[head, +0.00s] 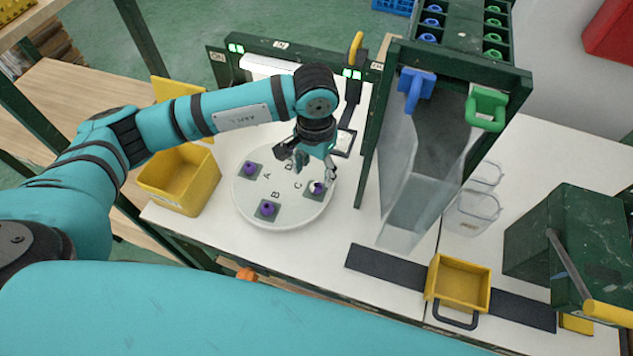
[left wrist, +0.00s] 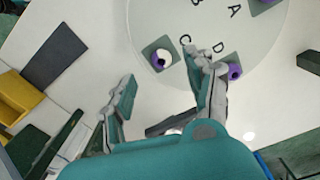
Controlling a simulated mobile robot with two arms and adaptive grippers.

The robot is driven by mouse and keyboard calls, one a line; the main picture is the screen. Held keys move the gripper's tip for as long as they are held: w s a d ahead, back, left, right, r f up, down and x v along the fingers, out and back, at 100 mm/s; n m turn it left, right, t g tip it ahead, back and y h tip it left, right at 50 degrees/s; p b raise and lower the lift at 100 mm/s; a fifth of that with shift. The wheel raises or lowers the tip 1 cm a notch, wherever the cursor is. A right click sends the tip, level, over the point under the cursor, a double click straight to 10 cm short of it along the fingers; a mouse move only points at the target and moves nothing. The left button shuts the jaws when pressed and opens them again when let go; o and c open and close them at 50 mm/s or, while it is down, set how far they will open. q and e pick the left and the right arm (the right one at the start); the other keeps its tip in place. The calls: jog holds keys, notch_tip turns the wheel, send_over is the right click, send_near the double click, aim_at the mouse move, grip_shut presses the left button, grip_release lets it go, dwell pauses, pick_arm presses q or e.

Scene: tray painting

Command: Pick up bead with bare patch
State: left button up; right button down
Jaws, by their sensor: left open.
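A round white turntable (head: 282,216) marked A, B, C and D carries small purple beads on dark square pads. The bead at C (head: 317,187) shows a whitish patch; in the left wrist view this bead (left wrist: 160,58) looks largely white with purple at its edge. The beads at A (head: 250,168) and B (head: 267,208) look all purple. The bead at D (left wrist: 235,71) shows purple in the left wrist view and is hidden behind my gripper in the head view. My left gripper (head: 315,168) is open and empty, above the C side of the turntable. My right gripper is not in view.
A yellow bin (head: 183,180) stands left of the turntable. A green frame with a clear chute (head: 400,190) stands close on the right. A small yellow tray (head: 460,285) sits on a dark strip. A green box (head: 560,240) is at far right.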

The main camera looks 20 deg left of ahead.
aim_at(315, 186)
pick_arm(q)
notch_tip(315, 186, down, 2)
jog(key=shift+f, duration=0.1)
jog(key=shift+f+p, duration=0.35)
jog(key=shift+p, duration=0.2)
notch_tip(315, 186, down, 4)
jog(key=shift+r+p, duration=0.2)
jog(key=shift+p, duration=0.45)
jog(key=shift+f, duration=0.25)
jog(key=c, duration=0.9)
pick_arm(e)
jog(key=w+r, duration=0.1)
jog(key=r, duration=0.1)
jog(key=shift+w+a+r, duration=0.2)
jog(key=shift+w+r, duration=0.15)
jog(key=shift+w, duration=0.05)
